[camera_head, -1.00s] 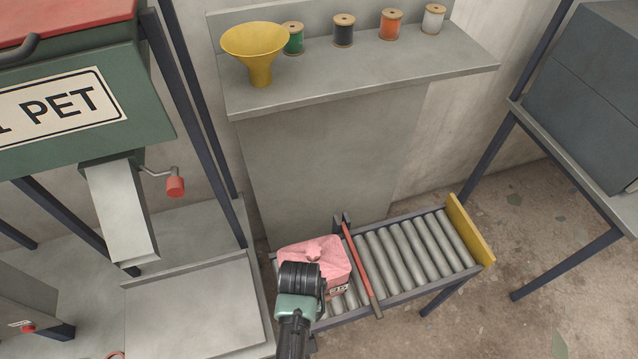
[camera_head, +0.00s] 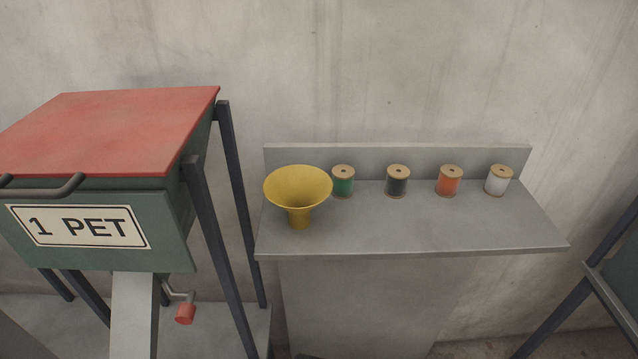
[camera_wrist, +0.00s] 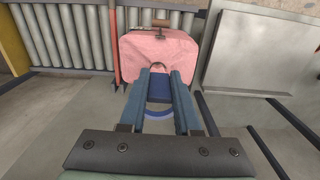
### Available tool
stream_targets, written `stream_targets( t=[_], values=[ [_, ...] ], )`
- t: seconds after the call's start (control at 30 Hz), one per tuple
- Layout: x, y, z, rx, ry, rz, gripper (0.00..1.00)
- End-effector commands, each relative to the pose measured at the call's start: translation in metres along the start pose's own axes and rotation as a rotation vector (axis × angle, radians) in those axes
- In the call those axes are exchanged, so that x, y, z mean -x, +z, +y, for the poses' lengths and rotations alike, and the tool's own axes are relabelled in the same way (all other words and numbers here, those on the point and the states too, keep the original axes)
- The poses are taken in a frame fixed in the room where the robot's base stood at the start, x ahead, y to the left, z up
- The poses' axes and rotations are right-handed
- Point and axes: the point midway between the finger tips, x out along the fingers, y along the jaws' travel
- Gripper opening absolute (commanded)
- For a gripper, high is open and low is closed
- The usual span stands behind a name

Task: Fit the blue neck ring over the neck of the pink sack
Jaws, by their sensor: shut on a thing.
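In the wrist view my gripper (camera_wrist: 160,73) is shut on the blue neck ring (camera_wrist: 158,113), which shows as a blue arc between the two fingers; the fingers cover its sides. The pink sack (camera_wrist: 190,48) is just beyond the fingertips, on the roller conveyor. A small pink patch shows between the fingertips; I cannot tell whether it is the sack's neck, or whether the ring touches the sack. The sack, the ring and my gripper are outside the head view.
A red bar (camera_wrist: 114,50) crosses the conveyor (camera_wrist: 70,35) close beside the sack. A grey panel (camera_wrist: 255,55) is on the sack's other side. The head view shows a yellow funnel (camera_head: 298,190) and several thread spools on a grey shelf (camera_head: 450,232), beside a green hopper (camera_head: 170,225).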

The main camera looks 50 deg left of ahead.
Motion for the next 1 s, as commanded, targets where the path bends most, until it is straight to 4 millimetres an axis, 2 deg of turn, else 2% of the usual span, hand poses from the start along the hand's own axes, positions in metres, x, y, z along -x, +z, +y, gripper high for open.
stream_targets(
  t=[1.0],
  values=[
    [-0.071, 0.001, 0.000, -0.001, 0.000, -0.001, 0.00]
  ],
)
